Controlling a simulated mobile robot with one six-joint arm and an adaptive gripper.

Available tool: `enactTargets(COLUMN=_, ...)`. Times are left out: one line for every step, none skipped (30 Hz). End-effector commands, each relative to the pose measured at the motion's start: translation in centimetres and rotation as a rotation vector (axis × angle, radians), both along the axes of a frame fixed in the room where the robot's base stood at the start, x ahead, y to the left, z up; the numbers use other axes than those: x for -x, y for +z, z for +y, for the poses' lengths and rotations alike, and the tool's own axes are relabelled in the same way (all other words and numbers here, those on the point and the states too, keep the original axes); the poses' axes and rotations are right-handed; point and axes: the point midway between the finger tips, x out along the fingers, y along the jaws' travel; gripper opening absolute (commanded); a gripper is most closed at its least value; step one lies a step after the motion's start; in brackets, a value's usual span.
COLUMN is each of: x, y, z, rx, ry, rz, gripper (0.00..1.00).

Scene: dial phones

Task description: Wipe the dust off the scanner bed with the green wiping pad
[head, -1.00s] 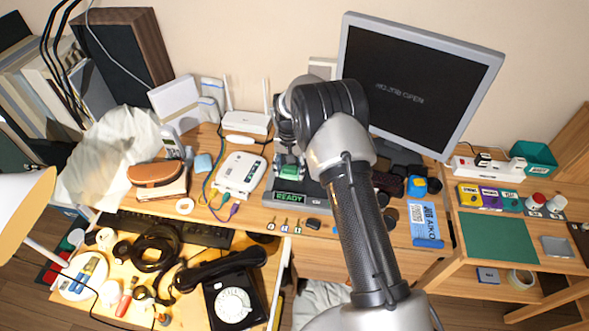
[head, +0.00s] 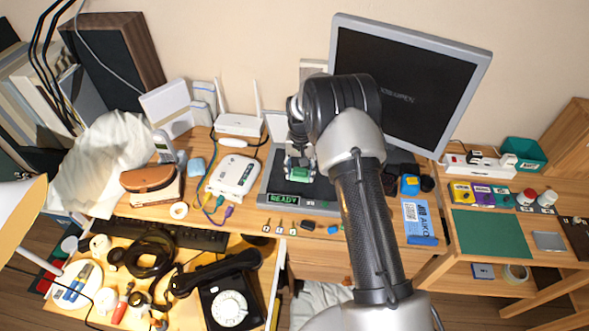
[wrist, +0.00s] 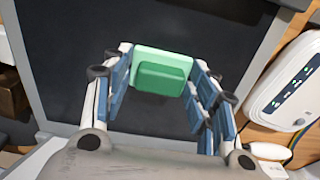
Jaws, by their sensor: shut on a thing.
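The green wiping pad (wrist: 161,71) is held between the two fingers of my gripper (wrist: 160,75), seen in the wrist view. In the head view the pad (head: 299,174) shows as a small green block at the end of my arm. The scanner bed (wrist: 85,50) is a dark flat panel in a grey frame, filling much of the wrist view beneath the pad. In the head view the scanner (head: 297,208) has a green "READY" display on its front edge. My arm covers part of the scanner. I cannot make out dust on the bed, nor whether the pad touches it.
A monitor (head: 410,85) stands behind on the right. Several small items, such as keys (head: 280,226), lie along the desk's front edge. A black dial phone (head: 229,302) sits in the drawer below.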

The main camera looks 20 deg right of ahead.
Motion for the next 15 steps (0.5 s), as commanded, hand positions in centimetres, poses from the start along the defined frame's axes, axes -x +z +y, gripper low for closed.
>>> enactTargets(x=0.6, y=-0.3, z=-0.6, rx=0.001, ry=-0.003, rz=0.01, gripper=0.34)
enactTargets(x=0.7, y=-0.3, z=-0.9, rx=0.001, ry=-0.004, rz=0.01, gripper=0.34)
enactTargets(x=0.8, y=-0.3, z=-1.2, rx=0.0, ry=-0.003, rz=0.011, gripper=0.34)
enactTargets(x=0.9, y=-0.3, z=-1.4, rx=0.0, ry=-0.003, rz=0.011, gripper=0.34)
enactTargets(x=1.0, y=-0.3, z=-1.6, rx=0.0, ry=-0.002, rz=0.012, gripper=0.34)
enactTargets(x=1.1, y=-0.3, z=-1.7, rx=0.0, ry=-0.001, rz=0.012, gripper=0.34)
enactTargets(x=1.1, y=-0.3, z=-1.8, rx=0.0, ry=-0.001, rz=0.011, gripper=0.34)
enactTargets(x=1.2, y=-0.3, z=-1.9, rx=0.0, ry=-0.001, rz=0.011, gripper=0.34)
enactTargets(x=1.2, y=-0.3, z=-2.0, rx=0.0, ry=-0.001, rz=0.011, gripper=0.34)
enactTargets(x=1.2, y=-0.3, z=-2.0, rx=0.0, ry=-0.002, rz=0.011, gripper=0.34)
enactTargets(x=1.2, y=-0.3, z=-2.1, rx=0.0, ry=-0.002, rz=0.011, gripper=0.34)
enactTargets(x=1.3, y=-0.2, z=-2.3, rx=0.0, ry=-0.003, rz=0.01, gripper=0.34)
enactTargets(x=1.3, y=-0.2, z=-2.5, rx=0.0, ry=-0.003, rz=0.01, gripper=0.34)
enactTargets(x=1.4, y=-0.2, z=-2.7, rx=0.0, ry=-0.004, rz=0.01, gripper=0.34)
enactTargets(x=1.5, y=-0.2, z=-3.0, rx=0.0, ry=-0.003, rz=0.01, gripper=0.34)
